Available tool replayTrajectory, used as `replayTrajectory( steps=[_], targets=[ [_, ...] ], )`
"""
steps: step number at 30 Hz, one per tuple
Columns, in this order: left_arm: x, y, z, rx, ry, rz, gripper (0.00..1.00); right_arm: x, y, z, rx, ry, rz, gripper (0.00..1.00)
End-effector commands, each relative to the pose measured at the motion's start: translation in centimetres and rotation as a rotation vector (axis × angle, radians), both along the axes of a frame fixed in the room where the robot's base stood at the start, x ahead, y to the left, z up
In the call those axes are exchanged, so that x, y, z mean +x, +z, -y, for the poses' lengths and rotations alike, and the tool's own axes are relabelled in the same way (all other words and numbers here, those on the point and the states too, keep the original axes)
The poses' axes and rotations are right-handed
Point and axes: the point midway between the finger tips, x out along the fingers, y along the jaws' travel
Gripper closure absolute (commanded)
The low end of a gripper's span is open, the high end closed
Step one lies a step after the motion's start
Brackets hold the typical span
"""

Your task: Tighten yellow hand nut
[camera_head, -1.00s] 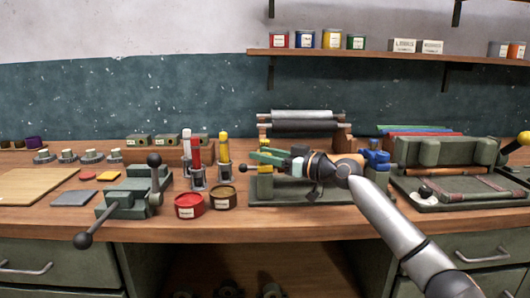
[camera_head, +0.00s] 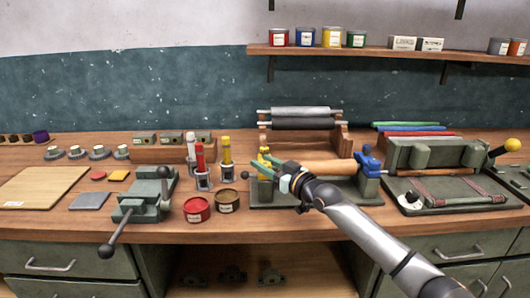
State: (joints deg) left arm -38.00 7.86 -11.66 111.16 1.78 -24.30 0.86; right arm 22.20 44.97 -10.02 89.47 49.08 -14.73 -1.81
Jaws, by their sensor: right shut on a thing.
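The yellow hand nut (camera_head: 263,155) is at the left end of the roller fixture (camera_head: 340,195), partly hidden by my gripper. My right gripper (camera_head: 264,168) reaches in from the lower right, its green fingers shut on the yellow nut. A wooden roller (camera_head: 330,167) lies across the fixture, with a blue hand nut (camera_head: 369,160) at its right end. The nut's thread is too small to make out. My left gripper is out of view.
Marker-like red and yellow tubes (camera_head: 226,148) stand in holders left of the fixture, with a red tin (camera_head: 196,209) and a dark tin (camera_head: 227,200) in front. A green vise (camera_head: 140,200) is farther left. A roller stand (camera_head: 300,125) is behind.

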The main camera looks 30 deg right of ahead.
Motion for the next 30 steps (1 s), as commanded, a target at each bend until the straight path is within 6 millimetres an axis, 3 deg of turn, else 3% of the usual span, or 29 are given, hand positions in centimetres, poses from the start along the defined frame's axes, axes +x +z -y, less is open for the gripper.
replayTrajectory(
  steps=[11, 12, 15, 25, 30],
  targets=[
    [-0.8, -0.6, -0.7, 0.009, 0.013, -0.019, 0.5, 0.0, 0.1, 0.0, 0.001, -0.007, 0.004, 1.0],
    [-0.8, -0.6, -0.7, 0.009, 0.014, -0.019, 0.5, 0.0, 0.1, 0.0, 0.001, -0.007, 0.004, 0.56],
    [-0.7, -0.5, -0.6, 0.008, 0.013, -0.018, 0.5, 0.0, 0.1, 0.0, 0.001, -0.006, 0.004, 0.45],
    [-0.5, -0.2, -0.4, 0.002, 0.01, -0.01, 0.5, -0.3, 0.0, 0.0, -0.001, -0.006, 0.002, 0.45],
    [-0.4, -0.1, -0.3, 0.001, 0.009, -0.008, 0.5, -1.7, -0.1, 0.2, -0.002, -0.005, 0.0, 0.45]
  ],
)
